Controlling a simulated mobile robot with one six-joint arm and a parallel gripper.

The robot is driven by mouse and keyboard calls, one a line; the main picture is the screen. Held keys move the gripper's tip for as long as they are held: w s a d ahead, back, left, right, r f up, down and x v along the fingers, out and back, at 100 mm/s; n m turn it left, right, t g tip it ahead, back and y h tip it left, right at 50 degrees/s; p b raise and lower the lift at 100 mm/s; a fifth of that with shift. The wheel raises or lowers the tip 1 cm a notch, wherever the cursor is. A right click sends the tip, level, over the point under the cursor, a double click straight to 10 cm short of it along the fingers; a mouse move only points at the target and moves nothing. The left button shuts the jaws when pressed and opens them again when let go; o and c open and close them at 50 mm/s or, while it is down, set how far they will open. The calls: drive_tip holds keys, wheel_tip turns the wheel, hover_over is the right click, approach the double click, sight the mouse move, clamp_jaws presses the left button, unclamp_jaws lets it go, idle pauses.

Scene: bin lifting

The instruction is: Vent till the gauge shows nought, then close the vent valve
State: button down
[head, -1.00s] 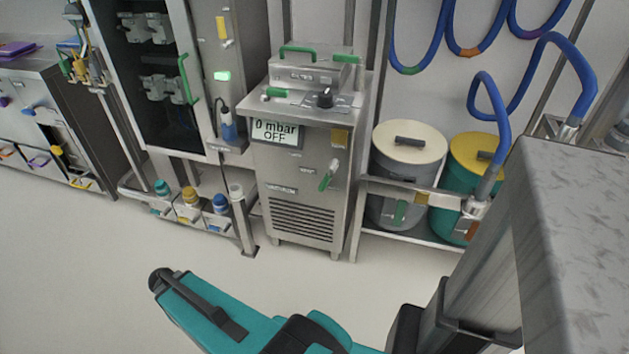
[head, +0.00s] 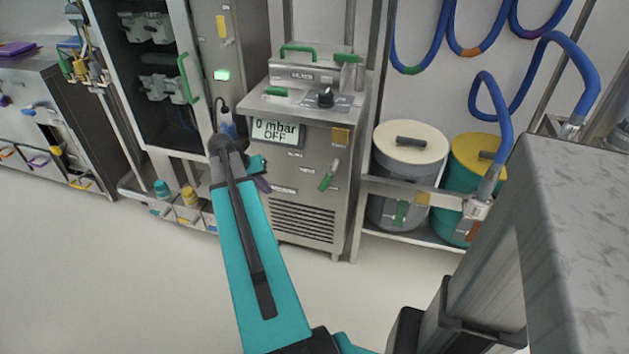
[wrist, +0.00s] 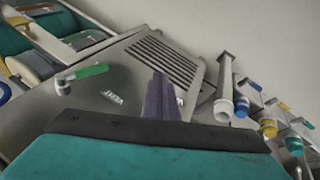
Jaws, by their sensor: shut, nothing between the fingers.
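The gauge (head: 277,132) on the front of the steel cabinet (head: 300,160) reads "0 mbar OFF" in the head view. A valve with a green lever (head: 327,178) sits on the cabinet's right front, its lever slanting down to the left. In the wrist view the green lever (wrist: 88,72) is at the left, near a small label that seems to read "VENT". My gripper (head: 263,184), with purple fingers, is in front of the cabinet's left side, left of and apart from the lever. Its fingers (wrist: 163,97) are together and empty in the wrist view.
A black knob (head: 325,97) and another green handle (head: 276,92) are on the cabinet's top. Two lidded drums (head: 408,165) stand on a rack to the right. Capped bottles (head: 190,196) stand low at the left. The floor in front is clear.

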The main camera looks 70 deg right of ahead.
sight(327, 179)
drive_tip(key=s+d+r+m, duration=0.2)
drive_tip(key=s+d+r, duration=0.5)
drive_tip(key=r, duration=0.1)
drive_tip(key=shift+d+m+g+h, duration=0.25)
drive_tip(key=shift+m+g+h, duration=0.05)
drive_tip(key=shift+f, duration=0.1)
drive_tip(key=s+r+x, duration=0.1)
drive_tip(key=s+x, duration=0.2)
drive_tip(key=x, duration=0.9)
drive_tip(key=shift+f+b, duration=0.25)
drive_tip(key=shift+b, duration=0.1)
drive_tip(key=shift+d, duration=0.1)
